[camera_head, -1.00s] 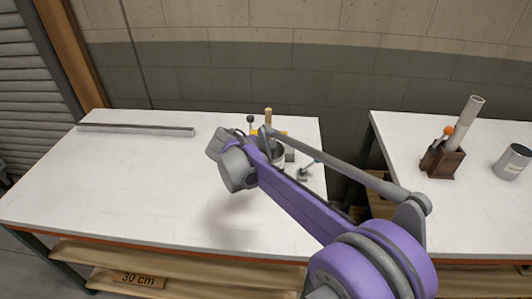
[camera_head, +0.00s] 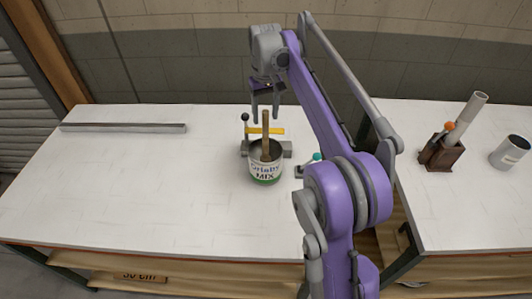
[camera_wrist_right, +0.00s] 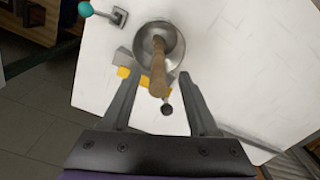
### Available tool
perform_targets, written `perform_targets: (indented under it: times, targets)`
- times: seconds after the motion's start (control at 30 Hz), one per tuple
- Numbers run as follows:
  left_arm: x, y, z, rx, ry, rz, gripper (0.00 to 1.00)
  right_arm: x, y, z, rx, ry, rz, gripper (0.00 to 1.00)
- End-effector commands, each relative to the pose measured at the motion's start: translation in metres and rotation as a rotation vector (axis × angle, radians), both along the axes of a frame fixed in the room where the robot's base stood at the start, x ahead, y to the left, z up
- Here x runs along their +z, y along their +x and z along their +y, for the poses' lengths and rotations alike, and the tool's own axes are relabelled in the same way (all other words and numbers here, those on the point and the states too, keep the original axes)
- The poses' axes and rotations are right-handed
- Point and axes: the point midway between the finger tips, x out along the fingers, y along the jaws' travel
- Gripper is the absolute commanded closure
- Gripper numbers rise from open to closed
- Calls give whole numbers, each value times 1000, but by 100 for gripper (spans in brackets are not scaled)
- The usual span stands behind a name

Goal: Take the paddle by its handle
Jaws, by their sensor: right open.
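The paddle's brown wooden handle (camera_head: 265,132) stands upright out of a can labelled MIX (camera_head: 265,170) on the left white table. The paddle's lower part is hidden inside the can. My right gripper (camera_head: 265,115) is open above the can, at the top of the handle. In the right wrist view the handle (camera_wrist_right: 158,70) points up toward the camera and its end lies between the two open fingers (camera_wrist_right: 154,88). I cannot see contact between fingers and handle. My left gripper is not in view.
Close around the can are a yellow bar (camera_head: 278,131), a black-knobbed lever (camera_head: 245,118) and a teal-knobbed lever (camera_head: 317,157). A grey bar (camera_head: 122,128) lies at the table's back left. The right table holds a brown holder (camera_head: 440,154) and a grey can (camera_head: 509,152).

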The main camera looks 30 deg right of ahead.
Motion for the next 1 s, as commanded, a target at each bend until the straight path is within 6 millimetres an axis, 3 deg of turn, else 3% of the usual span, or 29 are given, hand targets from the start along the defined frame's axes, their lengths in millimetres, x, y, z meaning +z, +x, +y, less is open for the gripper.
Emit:
perform_targets:
  times: [0.4, 0.7, 1.0]
  targets:
    - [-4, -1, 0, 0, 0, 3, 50, -49, 1, -2, 2, -1, -1, 40]
    - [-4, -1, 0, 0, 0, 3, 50, -55, 1, -2, 2, -1, -2, 40]
    - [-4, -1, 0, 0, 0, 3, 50, -54, 1, -2, 2, -1, -2, 92]
